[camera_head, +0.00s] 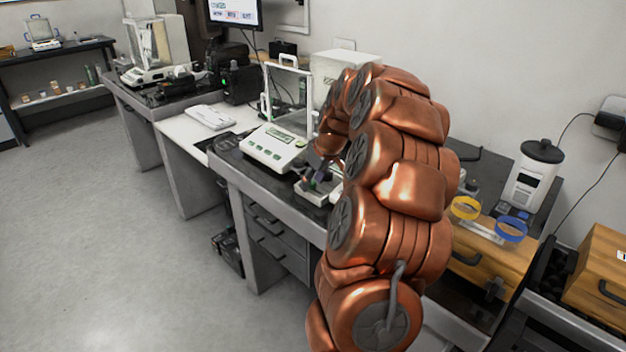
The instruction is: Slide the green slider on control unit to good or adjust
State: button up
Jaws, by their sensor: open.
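The control unit (312,194) is a small pale box on the dark table top, partly hidden behind my copper-coloured arm. A bit of green shows on it, which looks like the green slider (316,184), but its position and any labels are too small to read. My gripper (317,178) is open and points down at the control unit, close above or at the green part. I cannot tell whether the fingers touch the slider.
A white balance (272,147) with a glass draft shield stands just left of the control unit. A wooden box (478,258) with yellow and blue rings, and a white container (533,178), stand to the right. Floor at left is clear.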

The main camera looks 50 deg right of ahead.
grip_shut()
dwell(0.4)
